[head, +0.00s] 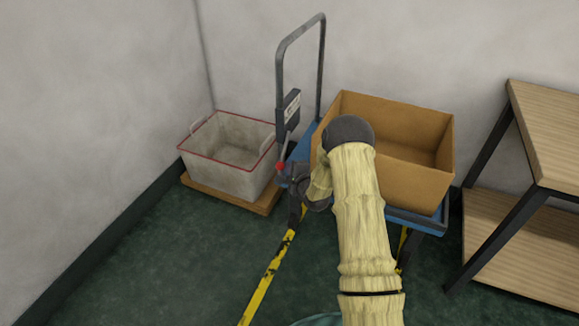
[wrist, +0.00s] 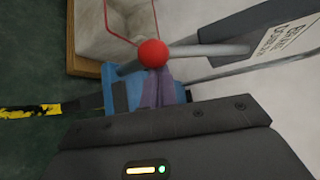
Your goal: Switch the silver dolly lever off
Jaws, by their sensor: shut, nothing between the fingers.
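The silver lever (head: 287,149) ends in a red ball knob (head: 280,167) and hangs down from a dark labelled box (head: 289,114) on the blue dolly's (head: 431,219) grey handle. In the wrist view the silver rod (wrist: 208,50) runs from the red knob (wrist: 153,53) right to the labelled box (wrist: 262,33). My gripper (head: 285,181) is shut and empty, just below the knob in the head view. In the wrist view its purplish-grey fingers (wrist: 158,90) reach up to the knob's lower edge. I cannot tell whether they touch it.
An open cardboard box (head: 413,183) sits on the dolly, partly behind my arm. A pale bin with a red rim (head: 220,177) stands on a wooden base to the left. A wooden shelf unit (head: 550,130) is at the right. Yellow-black tape (head: 262,289) marks the green floor.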

